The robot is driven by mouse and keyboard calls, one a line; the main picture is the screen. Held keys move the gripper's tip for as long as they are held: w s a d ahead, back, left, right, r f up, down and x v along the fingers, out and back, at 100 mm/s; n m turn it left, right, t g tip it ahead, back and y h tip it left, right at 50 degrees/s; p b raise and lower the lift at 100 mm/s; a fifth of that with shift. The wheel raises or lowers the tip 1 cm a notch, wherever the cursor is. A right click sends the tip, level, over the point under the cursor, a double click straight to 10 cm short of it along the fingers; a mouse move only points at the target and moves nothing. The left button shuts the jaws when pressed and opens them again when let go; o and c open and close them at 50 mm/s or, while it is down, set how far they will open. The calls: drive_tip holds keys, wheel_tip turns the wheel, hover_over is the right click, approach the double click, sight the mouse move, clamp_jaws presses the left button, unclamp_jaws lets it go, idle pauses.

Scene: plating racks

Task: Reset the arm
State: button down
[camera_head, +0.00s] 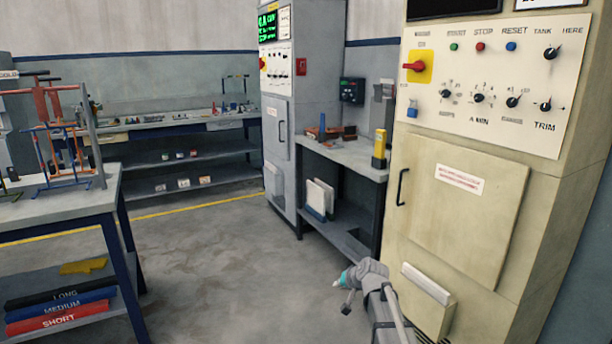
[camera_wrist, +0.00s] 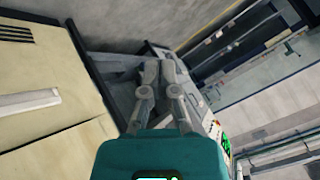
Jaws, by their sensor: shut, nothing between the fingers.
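My gripper (camera_head: 340,282) is at the lower middle of the head view, low in front of the cream cabinet. Its teal body shows small there, with my grey arm running down from it to the bottom edge. In the wrist view my gripper (camera_wrist: 158,68) has its two grey fingers together at the tips, with nothing between them. The fingers touch nothing that I can see.
The cream control cabinet (camera_head: 460,215) stands close on the right. A grey cabinet (camera_head: 281,150) and a side bench (camera_head: 352,157) stand behind. A rack table (camera_head: 62,203) is at left, a long bench (camera_head: 150,127) at the back. The middle floor is clear.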

drive_tip(key=s+d+f+n+g+h, duration=0.1)
drive_tip(key=s+d+f+g+h, duration=0.15)
drive_tip(key=s, duration=0.65)
drive_tip(key=s+d+f+g+h, duration=0.1)
drive_tip(key=s+d+g, duration=0.15)
drive_tip(key=s, duration=0.65)
drive_tip(key=s+d+f+n+g+h, duration=0.1)
drive_tip(key=s+f+g+h, duration=0.15)
drive_tip(key=s, duration=0.65)
wheel_tip(320, 180, up, 24)
drive_tip(key=y+p, duration=0.1)
drive_tip(key=p, duration=2.2)
drive_tip(key=shift+w+d+p, duration=0.25)
drive_tip(key=shift+p, duration=0.1)
